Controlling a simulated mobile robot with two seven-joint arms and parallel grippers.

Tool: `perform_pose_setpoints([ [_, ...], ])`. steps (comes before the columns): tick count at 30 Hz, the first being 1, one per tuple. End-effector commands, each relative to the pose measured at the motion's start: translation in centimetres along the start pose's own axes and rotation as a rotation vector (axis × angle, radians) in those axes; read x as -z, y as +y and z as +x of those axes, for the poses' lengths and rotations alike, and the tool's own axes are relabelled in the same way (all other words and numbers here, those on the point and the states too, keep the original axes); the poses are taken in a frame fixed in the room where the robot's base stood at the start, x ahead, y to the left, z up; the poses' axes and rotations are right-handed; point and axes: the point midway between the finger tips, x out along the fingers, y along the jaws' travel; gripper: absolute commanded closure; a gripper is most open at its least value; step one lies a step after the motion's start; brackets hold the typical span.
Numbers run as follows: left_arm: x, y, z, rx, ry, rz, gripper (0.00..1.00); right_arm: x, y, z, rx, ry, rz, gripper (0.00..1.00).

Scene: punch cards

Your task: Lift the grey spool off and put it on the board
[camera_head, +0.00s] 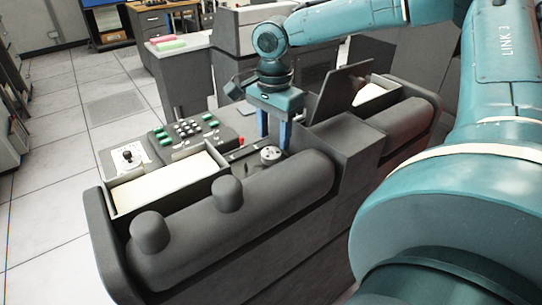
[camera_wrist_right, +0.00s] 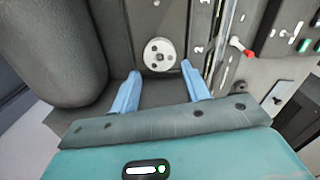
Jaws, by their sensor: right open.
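The grey spool (camera_head: 270,154) is a small round pale disc with dark holes, set on the dark machine top. It also shows in the right wrist view (camera_wrist_right: 159,55), just beyond my fingertips. My right gripper (camera_head: 273,144) is open, pointing down with blue fingers close to the spool. In the wrist view the gap between its fingers (camera_wrist_right: 160,70) lines up with the spool, and nothing is held. I cannot tell for sure which surface is the board. My left gripper is not in view.
A key panel (camera_head: 187,130) with green and white keys lies left of the spool. A cream-lined tray (camera_head: 167,183) is in front of it. A rounded dark housing (camera_head: 250,207) with two knobs runs along the near side. A raised dark flap (camera_head: 340,92) stands right of my gripper.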

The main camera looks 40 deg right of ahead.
Motion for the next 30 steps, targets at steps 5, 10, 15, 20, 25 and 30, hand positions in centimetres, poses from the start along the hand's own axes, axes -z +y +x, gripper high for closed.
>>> perform_pose_setpoints([
  [5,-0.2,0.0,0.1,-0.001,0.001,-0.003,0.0,-0.2,0.0,3.0,-0.005,0.0,0.0,0.54],
  [10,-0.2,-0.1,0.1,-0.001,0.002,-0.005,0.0,-0.2,0.0,4.1,-0.002,0.0,-0.001,0.54],
  [15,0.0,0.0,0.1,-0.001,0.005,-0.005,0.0,-0.2,0.0,4.1,-0.001,0.0,-0.001,0.54],
  [20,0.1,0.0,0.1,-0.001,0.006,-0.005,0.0,-0.2,0.0,4.1,-0.001,0.0,-0.001,0.64],
  [25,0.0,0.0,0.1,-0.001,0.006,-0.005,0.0,-0.2,0.0,4.1,-0.001,0.0,-0.001,0.78],
  [30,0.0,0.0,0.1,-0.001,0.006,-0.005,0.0,-0.2,-0.1,4.1,-0.001,0.0,-0.001,0.82],
])
